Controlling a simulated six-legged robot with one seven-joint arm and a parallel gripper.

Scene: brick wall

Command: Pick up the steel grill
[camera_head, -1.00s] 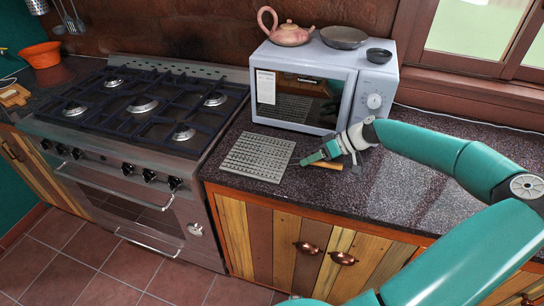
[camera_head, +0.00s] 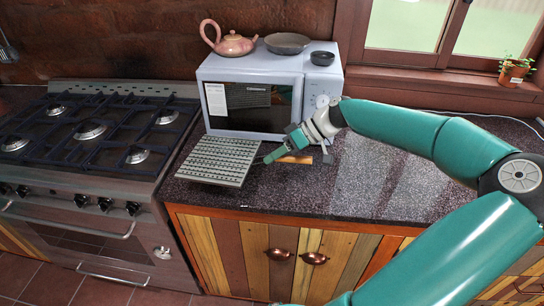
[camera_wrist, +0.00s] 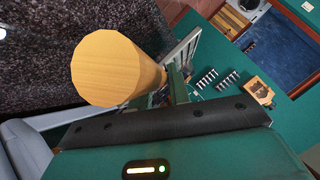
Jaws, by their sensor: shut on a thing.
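The steel grill (camera_head: 217,160) is a flat, grey, perforated plate at the left end of the counter, in front of the microwave. It looks raised slightly off the counter. A light wooden handle (camera_head: 294,159) shows on its right, beside my gripper. My gripper (camera_head: 268,158) reaches in from the right and is shut on the grill at its handle side. In the wrist view, the round end of the wooden handle (camera_wrist: 108,68) is close and large, hiding part of the fingers (camera_wrist: 178,85). A strip of the grill's plate (camera_wrist: 184,52) shows beyond them.
The microwave (camera_head: 262,95) stands close behind, with a pink teapot (camera_head: 231,42), a pan (camera_head: 287,43) and a dark bowl (camera_head: 322,58) on top. A gas stove (camera_head: 90,135) is at left. The dark counter (camera_head: 400,185) is clear at right.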

